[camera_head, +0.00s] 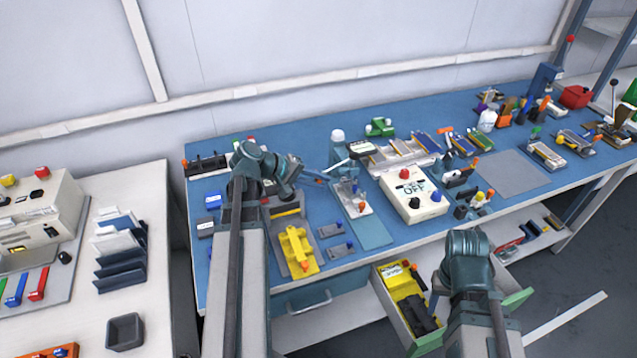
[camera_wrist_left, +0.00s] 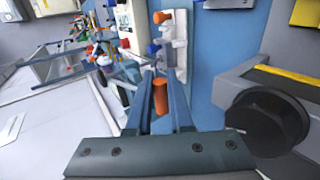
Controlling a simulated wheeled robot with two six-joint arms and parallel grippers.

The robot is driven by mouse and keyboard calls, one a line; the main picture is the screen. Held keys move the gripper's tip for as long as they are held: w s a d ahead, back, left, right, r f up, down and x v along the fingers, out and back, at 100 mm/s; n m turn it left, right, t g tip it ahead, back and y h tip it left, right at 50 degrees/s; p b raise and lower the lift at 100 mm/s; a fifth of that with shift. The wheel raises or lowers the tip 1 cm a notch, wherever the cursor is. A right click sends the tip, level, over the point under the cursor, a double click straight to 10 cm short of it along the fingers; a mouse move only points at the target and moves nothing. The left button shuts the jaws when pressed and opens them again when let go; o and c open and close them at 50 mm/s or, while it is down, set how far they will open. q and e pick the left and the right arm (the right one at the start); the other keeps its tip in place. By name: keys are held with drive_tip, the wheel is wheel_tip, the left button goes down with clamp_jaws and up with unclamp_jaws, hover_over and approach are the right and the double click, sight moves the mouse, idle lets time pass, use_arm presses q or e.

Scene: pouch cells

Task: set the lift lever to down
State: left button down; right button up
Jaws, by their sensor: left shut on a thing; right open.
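My left gripper (camera_head: 326,177) reaches in over the middle of the bench, beside a small white fixture (camera_head: 352,194) with an orange knob (camera_head: 362,207). In the left wrist view, its fingers (camera_wrist_left: 162,100) are closed around an orange-brown cylindrical handle (camera_wrist_left: 162,96). The white fixture stands just past the fingertips (camera_wrist_left: 174,45), with orange and blue parts on it. What the held handle joins is hidden, and I cannot tell its position or whether it is the lift lever. My right gripper (camera_head: 437,297) is open and low by the drawer, mostly hidden by its arm.
A white control box (camera_head: 408,190) with an "OFF" display stands right of the fixture. A yellow fixture (camera_head: 297,250) sits in front. An open drawer (camera_head: 393,304) with yellow and black contents juts out below. A grey mat (camera_head: 510,173) lies bare further right.

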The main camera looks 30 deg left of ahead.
use_arm(q)
drive_tip(key=c, duration=0.8)
unclamp_jaws()
drive_tip(key=shift+f, duration=0.1)
drive_tip(key=p+v, duration=0.7)
drive_tip(key=v, duration=0.5)
drive_tip(key=shift+s+a+r+p, duration=0.1)
drive_tip(key=shift+r+p, duration=0.2)
drive_tip(key=shift+r, duration=0.05)
drive_tip(key=shift+s+a+r, duration=0.25)
drive_tip(key=shift+s+a, duration=0.15)
drive_tip(key=shift+s, duration=0.05)
